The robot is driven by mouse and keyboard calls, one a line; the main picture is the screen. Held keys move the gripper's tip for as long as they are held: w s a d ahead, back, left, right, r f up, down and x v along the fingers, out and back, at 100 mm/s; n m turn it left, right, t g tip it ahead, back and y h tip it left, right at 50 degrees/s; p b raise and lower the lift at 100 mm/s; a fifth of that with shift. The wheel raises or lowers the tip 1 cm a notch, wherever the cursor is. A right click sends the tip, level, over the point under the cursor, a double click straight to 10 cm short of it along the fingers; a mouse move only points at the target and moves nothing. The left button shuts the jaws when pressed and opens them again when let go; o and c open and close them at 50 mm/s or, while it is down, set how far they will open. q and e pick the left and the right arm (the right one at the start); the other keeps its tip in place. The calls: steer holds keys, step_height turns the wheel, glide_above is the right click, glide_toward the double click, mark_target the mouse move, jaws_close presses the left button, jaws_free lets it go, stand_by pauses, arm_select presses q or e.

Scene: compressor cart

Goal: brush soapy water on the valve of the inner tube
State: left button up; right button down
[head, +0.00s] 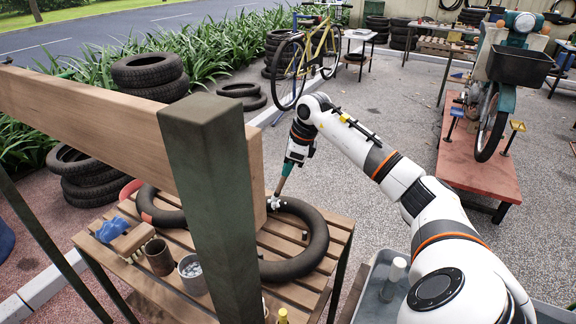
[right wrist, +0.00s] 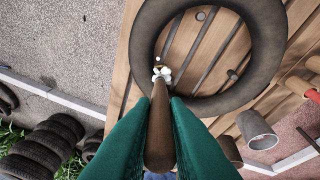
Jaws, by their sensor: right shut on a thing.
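My right gripper (head: 298,152) is shut on the wooden handle of a brush (head: 282,183). It points down over the slatted wooden table (head: 342,228). In the right wrist view the handle (right wrist: 159,135) runs between my two green fingers. A black inner tube (head: 318,236) lies flat on the table, partly behind a green post. White foam (head: 276,202) sits at the brush's tip, by the inner edge of the tube. It also shows in the right wrist view (right wrist: 161,73). The foam and brush tip cover the valve spot, so the valve is not clear. My left gripper is out of view.
A wooden beam (head: 110,110) and a green post (head: 215,200) cross the front left. A grey mug with whitish contents (head: 193,275), a brown can (head: 158,257) and a blue glove (head: 112,229) are on the table. A grey tray (head: 375,290) is at the right.

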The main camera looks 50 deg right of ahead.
steer(key=shift+s+d, duration=0.1)
steer(key=shift+s, duration=0.25)
steer(key=shift+w, duration=0.25)
stand_by(0.3)
step_height(320, 180, up, 9)
steer(key=p, duration=0.7)
stand_by(0.3)
stand_by(0.5)
